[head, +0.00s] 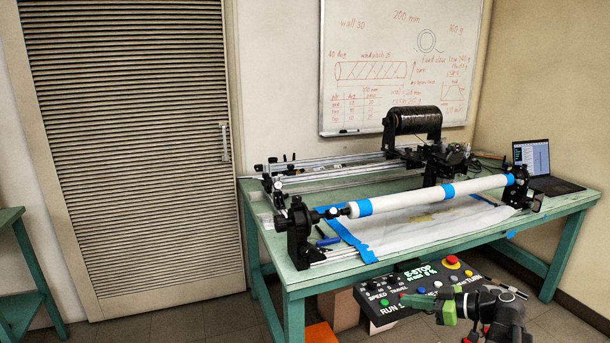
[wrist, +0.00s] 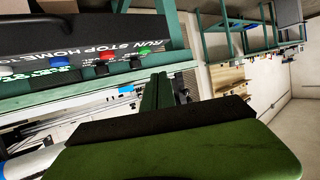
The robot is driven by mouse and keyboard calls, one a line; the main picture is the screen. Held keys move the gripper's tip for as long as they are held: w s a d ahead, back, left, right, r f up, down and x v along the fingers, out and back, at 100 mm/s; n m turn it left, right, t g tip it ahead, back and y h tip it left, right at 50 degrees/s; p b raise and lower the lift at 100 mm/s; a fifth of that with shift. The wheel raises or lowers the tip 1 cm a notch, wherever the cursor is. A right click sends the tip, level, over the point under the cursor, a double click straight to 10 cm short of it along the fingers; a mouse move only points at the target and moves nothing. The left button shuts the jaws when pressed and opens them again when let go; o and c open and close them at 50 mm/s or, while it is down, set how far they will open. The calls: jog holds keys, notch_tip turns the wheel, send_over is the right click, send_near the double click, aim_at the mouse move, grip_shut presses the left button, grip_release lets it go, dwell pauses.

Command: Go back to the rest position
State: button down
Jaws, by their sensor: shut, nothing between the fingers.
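My gripper (head: 408,299) is at the lower right of the head view, in front of the control panel, with its tips pointing left. It is shut and empty. In the wrist view, a broad green and black part of my gripper (wrist: 180,150) fills the bottom of the picture. The black control panel (head: 405,268) has a red knob on a yellow base and several coloured buttons. It also shows at the upper left of the wrist view (wrist: 75,38). I cannot tell the exact gap between gripper and panel.
A green table (head: 300,278) carries a winding machine with a white tube (head: 410,198), a dark spool (head: 413,121) and a laptop (head: 540,165). Cardboard boxes (head: 343,310) stand below. A louvred door (head: 130,140) is at left. Floor left of the table is clear.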

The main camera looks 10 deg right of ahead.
jog(key=a+f+n+g+h, duration=0.1)
jog(key=a+f+g, duration=0.25)
jog(key=a, duration=0.65)
jog(key=a+f+n+g, duration=0.1)
jog(key=a+f+g, duration=0.25)
jog(key=a, duration=0.75)
jog(key=s+a+f+m+g+h, duration=0.2)
jog(key=s+a+f+m+h, duration=0.1)
jog(key=s+a+f+h, duration=0.3)
jog(key=d+f+m+h, duration=0.2)
jog(key=d+m+h, duration=0.1)
jog(key=d+m, duration=0.45)
notch_tip(320, 180, up, 20)
jog(key=p, duration=2)
jog(key=shift+m, duration=0.45)
jog(key=shift+a, duration=0.1)
